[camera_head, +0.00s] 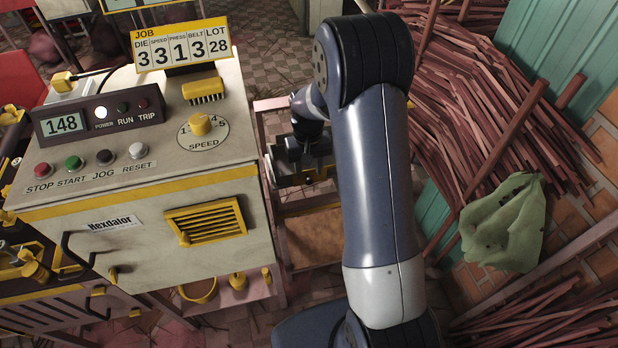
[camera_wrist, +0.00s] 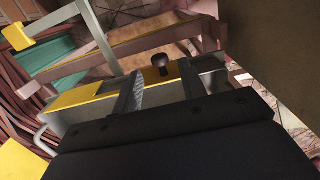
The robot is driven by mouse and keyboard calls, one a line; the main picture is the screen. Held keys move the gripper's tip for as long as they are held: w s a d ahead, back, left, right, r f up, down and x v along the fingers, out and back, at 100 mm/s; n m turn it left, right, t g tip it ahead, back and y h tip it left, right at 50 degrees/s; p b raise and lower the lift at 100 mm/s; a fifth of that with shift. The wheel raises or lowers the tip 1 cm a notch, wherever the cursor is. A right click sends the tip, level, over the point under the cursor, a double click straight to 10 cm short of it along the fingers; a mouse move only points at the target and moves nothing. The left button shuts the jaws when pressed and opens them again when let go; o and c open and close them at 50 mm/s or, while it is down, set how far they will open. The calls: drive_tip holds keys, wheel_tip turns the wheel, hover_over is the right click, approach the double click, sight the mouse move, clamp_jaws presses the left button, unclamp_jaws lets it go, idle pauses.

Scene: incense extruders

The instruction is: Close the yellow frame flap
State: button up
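A yellow-framed louvred panel (camera_head: 206,221) is on the front of the beige cabinet (camera_head: 130,250) in the head view. I cannot tell if it is the flap, or whether it stands ajar. My gripper (camera_head: 303,152) is well to its right, beside the cabinet and partly hidden by my arm. In the wrist view my gripper (camera_wrist: 160,74) is open, its two grey fingers apart. A dark round knob (camera_wrist: 160,61) shows between or just beyond the fingertips, on a grey body with yellow surfaces (camera_wrist: 84,98). I see no contact with the knob.
The cabinet top carries a JOB sign (camera_head: 183,45), a speed dial (camera_head: 201,124) and a control box (camera_head: 98,112). Brown stick bundles (camera_head: 465,100) and a green cloth (camera_head: 503,222) lie at the right. A brownish-pink rail (camera_wrist: 135,48) crosses beyond my fingers.

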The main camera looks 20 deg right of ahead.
sight(309, 179)
wheel_tip(309, 179, up, 5)
drive_tip(key=shift+w+r, duration=0.1)
idle(0.4)
drive_tip(key=f, duration=1.1)
drive_tip(key=shift+s, duration=0.3)
drive_tip(key=shift+r, duration=0.15)
